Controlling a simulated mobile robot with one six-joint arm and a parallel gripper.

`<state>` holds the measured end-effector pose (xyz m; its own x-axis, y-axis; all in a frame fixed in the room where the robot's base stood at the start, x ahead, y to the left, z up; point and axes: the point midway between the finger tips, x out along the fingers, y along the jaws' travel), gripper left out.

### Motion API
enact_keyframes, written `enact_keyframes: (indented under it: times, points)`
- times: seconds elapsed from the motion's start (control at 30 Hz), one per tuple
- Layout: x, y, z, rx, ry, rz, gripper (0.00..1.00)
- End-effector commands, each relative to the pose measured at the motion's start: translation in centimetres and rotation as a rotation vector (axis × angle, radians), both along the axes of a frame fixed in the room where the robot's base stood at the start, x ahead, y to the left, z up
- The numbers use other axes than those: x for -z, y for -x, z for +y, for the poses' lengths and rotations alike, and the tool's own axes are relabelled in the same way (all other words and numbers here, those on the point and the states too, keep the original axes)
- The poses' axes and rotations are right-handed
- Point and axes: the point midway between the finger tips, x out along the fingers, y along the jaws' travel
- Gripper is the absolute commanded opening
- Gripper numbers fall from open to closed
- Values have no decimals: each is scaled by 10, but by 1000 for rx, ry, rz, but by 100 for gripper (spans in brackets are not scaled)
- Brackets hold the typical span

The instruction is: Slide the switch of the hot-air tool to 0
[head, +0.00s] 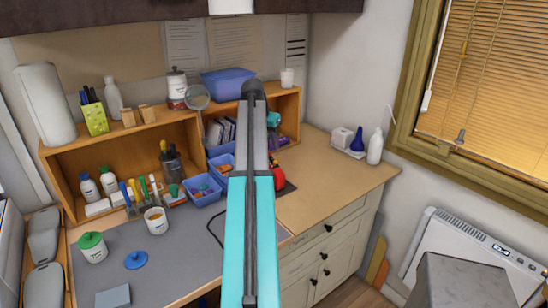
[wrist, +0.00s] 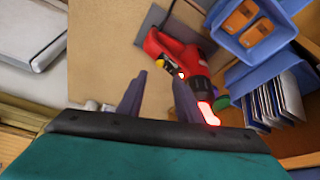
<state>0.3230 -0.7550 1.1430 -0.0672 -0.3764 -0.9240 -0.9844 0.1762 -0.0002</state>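The hot-air tool (wrist: 172,46) is red and lies on the wooden worktop, on or against a dark grey pad, in the wrist view. Its nozzle (wrist: 207,110) glows red-orange. A small yellow part (wrist: 161,63) shows on its near side; I cannot tell whether it is the switch or read any setting. My gripper (wrist: 159,79) has its two dark fingers spread apart with nothing between them. The fingertips point toward the tool's near side, seemingly short of it. In the head view only a red bit of the tool (head: 278,181) shows beside my arm, which hides the gripper.
Blue bins (head: 203,190) and a wooden shelf (head: 286,108) stand close to the tool. A blue bin with orange items (wrist: 240,25) shows in the wrist view. The worktop's right part (head: 325,185) is clear.

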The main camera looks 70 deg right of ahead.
Motion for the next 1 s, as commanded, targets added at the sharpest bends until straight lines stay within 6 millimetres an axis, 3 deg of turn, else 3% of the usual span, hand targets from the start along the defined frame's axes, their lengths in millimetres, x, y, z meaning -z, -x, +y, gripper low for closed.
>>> enact_keyframes:
  times: [0.7,1.0]
  points:
    - [70,6,-29,1,-1,0,33]
    - [84,7,-34,2,0,-1,33]
